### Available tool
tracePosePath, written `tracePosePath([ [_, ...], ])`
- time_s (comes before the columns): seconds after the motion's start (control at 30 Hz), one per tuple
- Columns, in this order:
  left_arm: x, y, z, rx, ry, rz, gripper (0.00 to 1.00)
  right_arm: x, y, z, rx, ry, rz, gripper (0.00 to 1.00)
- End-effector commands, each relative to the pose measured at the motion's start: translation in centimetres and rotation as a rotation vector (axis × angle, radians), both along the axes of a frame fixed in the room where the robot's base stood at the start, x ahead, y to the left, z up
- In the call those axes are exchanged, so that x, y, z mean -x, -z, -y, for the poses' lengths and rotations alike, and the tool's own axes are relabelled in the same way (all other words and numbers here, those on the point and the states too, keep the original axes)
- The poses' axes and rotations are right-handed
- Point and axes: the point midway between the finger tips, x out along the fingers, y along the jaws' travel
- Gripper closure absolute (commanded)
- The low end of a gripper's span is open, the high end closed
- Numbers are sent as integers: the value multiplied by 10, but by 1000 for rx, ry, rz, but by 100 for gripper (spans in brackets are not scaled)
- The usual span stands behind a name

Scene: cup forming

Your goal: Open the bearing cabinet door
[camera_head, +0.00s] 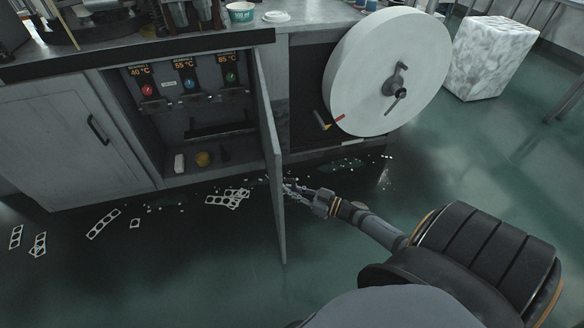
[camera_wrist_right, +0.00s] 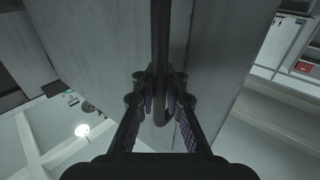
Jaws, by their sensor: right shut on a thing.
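The bearing cabinet door (camera_head: 271,150) stands swung out from the cabinet, seen almost edge-on in the head view. The cabinet interior (camera_head: 205,125) is exposed to its left, with temperature displays above coloured knobs. My right gripper (camera_head: 290,188) is at the right side of the door, low down. In the right wrist view the two fingers (camera_wrist_right: 160,92) are closed around the dark bar handle (camera_wrist_right: 161,50) on the grey door panel (camera_wrist_right: 215,45). The handle is hidden in the head view. My left gripper is in neither view.
A large white disc (camera_head: 385,70) with a crank stands right of the door. A closed cabinet door (camera_head: 75,140) with a handle is at left. Flat punched scraps (camera_head: 103,223) and white bits litter the floor. A mottled white block (camera_head: 490,58) stands at back right.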

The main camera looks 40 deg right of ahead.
Motion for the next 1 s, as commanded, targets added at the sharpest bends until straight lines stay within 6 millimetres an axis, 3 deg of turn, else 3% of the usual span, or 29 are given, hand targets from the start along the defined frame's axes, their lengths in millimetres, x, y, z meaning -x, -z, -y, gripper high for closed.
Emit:
tracePosePath([
  [0.07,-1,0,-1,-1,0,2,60,6,6,-1,2,-4,-12,100],
  [0.1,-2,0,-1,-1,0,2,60,5,6,-1,2,-4,-12,86],
  [0.27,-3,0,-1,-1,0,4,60,4,5,-1,3,-2,-9,65],
  [0.67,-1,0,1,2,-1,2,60,11,3,4,3,-1,-7,65],
  [1.0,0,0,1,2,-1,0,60,80,4,41,4,-2,-11,65],
])
